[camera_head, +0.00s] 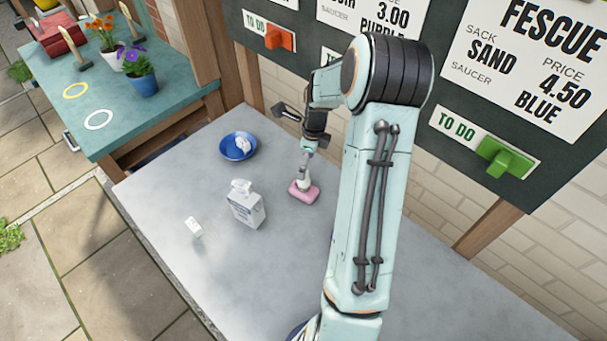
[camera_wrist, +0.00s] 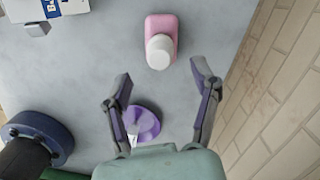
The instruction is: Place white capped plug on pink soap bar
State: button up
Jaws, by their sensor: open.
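The pink soap bar (camera_head: 304,194) lies on the grey tabletop, right of the white bottle. The white capped plug (camera_head: 303,183) stands on it. In the wrist view the plug's round white top (camera_wrist: 160,52) covers the near part of the soap bar (camera_wrist: 162,24). My gripper (camera_head: 306,165) is above the plug in the head view, partly hidden by my wrist. In the wrist view my gripper (camera_wrist: 160,74) is open, with nothing between its fingertips, and the plug shows just beyond them.
A blue bowl (camera_head: 238,156) holding something white is at the back left. A purple dish (camera_wrist: 143,124) shows below my fingers. The sign board and brick wall bound the right.

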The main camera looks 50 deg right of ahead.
aim_at(308, 174)
jog(key=r, duration=0.4)
jog(key=shift+s+r, duration=0.25)
jog(key=shift+r, duration=0.1)
jog(key=s+a+r+n, duration=0.1)
jog(key=a+r+n, duration=0.3)
jog(key=a+n, duration=0.35)
jog(key=s+a+r+n, duration=0.2)
jog(key=a+r+n, duration=0.1)
jog(key=a+n, duration=0.4)
jog(key=s+a+r+n+g, duration=0.1)
jog(key=s+a+r+n, duration=0.1)
jog(key=s+a+n, duration=1.1)
jog(key=n, duration=0.4)
jog(key=shift+s+a, duration=0.15)
jog(key=shift+a, duration=0.05)
jog(key=shift+n, duration=0.25)
